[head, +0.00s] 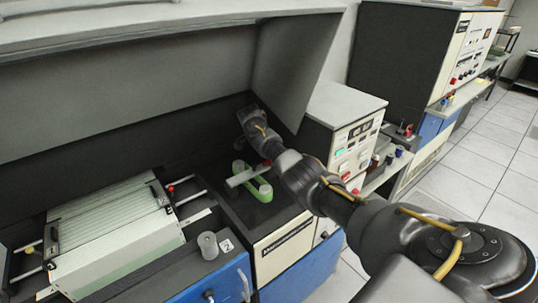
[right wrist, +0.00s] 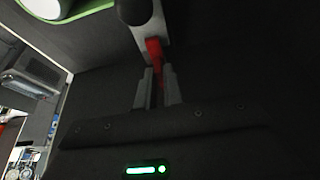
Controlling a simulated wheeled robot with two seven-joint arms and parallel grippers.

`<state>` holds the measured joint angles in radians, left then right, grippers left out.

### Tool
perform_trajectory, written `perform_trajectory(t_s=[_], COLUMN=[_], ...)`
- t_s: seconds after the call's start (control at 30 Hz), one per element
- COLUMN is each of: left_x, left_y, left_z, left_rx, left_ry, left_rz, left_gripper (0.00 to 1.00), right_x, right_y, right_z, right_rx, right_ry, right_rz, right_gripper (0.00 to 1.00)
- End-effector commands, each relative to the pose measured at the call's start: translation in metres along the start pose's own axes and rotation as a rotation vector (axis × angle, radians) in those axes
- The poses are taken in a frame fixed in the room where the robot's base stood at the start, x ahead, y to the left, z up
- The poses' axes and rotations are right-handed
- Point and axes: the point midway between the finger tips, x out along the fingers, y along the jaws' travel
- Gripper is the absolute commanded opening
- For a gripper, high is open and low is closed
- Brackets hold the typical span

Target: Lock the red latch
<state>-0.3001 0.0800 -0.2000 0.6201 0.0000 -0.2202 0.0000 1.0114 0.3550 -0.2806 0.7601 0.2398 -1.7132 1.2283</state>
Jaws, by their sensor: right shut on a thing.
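The red latch (right wrist: 153,50) is a narrow red tab on the end of a grey bar (right wrist: 146,14) in the right wrist view. My right gripper (right wrist: 160,82) has its two fingers close together around the lower end of the red tab. In the head view, the grey bar (head: 240,178) lies across a green-rimmed reel part (head: 259,190), and a bit of the red latch (head: 266,162) shows beside my right arm. My right fingertips are hidden there behind the arm. My left gripper is not in view.
A grey overhanging hood (head: 300,65) rises close behind and beside my arm. A card rack (head: 115,245) and a grey knob (head: 208,245) stand to the left. A control panel (head: 352,148) with buttons stands right of the latch. Dark flat surface surrounds the reel.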

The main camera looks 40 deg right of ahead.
Motion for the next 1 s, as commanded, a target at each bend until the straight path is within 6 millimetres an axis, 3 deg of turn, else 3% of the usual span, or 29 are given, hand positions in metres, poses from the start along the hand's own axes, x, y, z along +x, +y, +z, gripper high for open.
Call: perform_trajectory(t_s=[0.33,0.37,0.5,0.83,1.0], left_x=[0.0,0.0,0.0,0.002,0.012], left_y=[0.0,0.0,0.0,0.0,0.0], left_z=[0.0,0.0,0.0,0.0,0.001], left_rx=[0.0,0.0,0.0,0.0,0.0], left_ry=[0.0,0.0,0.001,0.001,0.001], left_rz=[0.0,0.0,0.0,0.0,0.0], left_gripper=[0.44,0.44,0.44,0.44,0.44], right_x=[0.0,0.0,0.0,-0.003,-0.023], right_y=[0.0,0.0,0.0,0.0,-0.001], right_z=[0.0,0.0,0.0,0.0,0.001], right_rx=[0.004,0.004,0.003,0.002,0.002], right_ry=[-0.001,-0.001,-0.001,0.0,0.001], right_rz=[0.002,0.002,0.001,-0.001,-0.003], right_gripper=[0.0,0.13,0.31,0.31,0.31])
